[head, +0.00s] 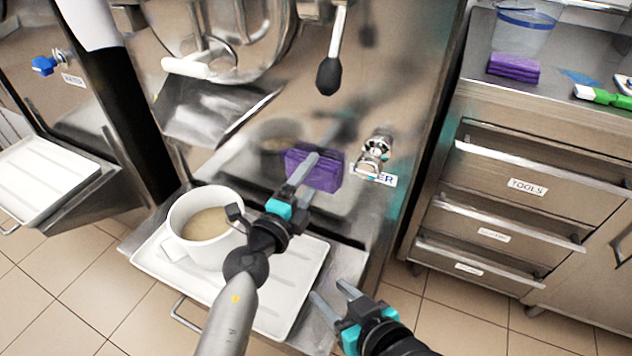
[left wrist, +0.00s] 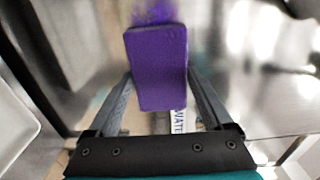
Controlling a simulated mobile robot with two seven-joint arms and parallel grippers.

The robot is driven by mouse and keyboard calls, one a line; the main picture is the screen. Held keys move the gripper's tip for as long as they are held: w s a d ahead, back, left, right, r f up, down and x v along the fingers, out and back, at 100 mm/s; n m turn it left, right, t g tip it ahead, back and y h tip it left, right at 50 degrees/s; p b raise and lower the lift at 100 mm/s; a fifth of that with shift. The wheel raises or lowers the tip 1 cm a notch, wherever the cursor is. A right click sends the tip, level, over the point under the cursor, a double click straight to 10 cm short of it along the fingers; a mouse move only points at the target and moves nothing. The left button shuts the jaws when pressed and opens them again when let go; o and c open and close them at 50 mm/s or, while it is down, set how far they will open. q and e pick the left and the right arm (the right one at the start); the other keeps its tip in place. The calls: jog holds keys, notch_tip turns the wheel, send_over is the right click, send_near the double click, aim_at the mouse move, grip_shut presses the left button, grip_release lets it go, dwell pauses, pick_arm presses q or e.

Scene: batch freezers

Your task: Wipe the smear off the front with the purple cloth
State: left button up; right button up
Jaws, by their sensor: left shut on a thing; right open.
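The purple cloth (head: 322,172), a folded pad, is held in my left gripper (head: 305,165) in front of the steel freezer front (head: 290,115). In the left wrist view the cloth (left wrist: 157,68) sits between both fingers, its far end at or close to the steel, where a purple reflection shows; I cannot tell whether it touches. I cannot make out the smear; the cloth and gripper may hide part of the front. My right gripper (head: 330,298) is open and empty, low down, right of the white tray.
A white jug (head: 205,222) with beige liquid stands on the white tray (head: 292,300) below the front. A steel tap (head: 374,155) with a label sits just right of the cloth. A black-knobbed lever (head: 329,76) hangs above. Another purple cloth (head: 514,67) lies on the right counter.

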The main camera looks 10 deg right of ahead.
pick_arm(q)
jog(key=shift+w+a+r, duration=0.1)
jog(key=shift+w+a, duration=0.7)
jog(key=shift+a, duration=0.35)
jog(key=shift+w+a+f, duration=0.1)
jog(key=shift+w+a, duration=0.75)
jog(key=shift+a, duration=0.25)
jog(key=shift+w+a+r, duration=0.1)
jog(key=shift+w+a, duration=0.7)
jog(key=shift+a, duration=0.35)
jog(key=shift+s, duration=0.1)
jog(key=p, duration=0.2)
send_near(281, 155)
jog(key=shift+d, duration=0.1)
jog(key=shift+s, duration=0.2)
jog(key=v, duration=0.2)
jog(key=shift+s+a, duration=0.3)
